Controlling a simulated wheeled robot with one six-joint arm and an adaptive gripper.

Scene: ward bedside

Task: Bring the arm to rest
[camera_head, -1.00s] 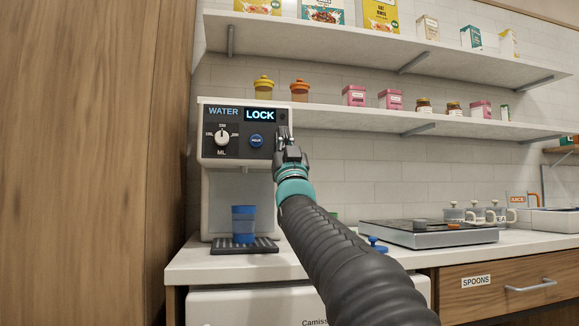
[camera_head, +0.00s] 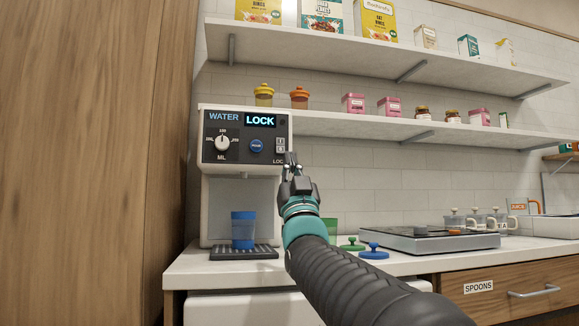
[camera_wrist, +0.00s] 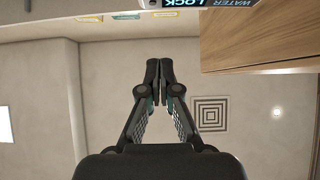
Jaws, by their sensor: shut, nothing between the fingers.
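My gripper (camera_head: 291,160) is shut and empty in the head view, pointing up in front of the water dispenser's right edge. The wrist view shows its two fingers (camera_wrist: 165,72) together with nothing between them.
Right of my arm on the counter (camera_head: 420,262) lie a green lid (camera_head: 352,244) and a blue lid (camera_head: 374,252), with a flat silver appliance (camera_head: 440,242) and mugs beyond. A green cup (camera_head: 330,228) is partly hidden. Shelves (camera_head: 390,128) overhang the counter. A wooden panel (camera_head: 85,160) stands left.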

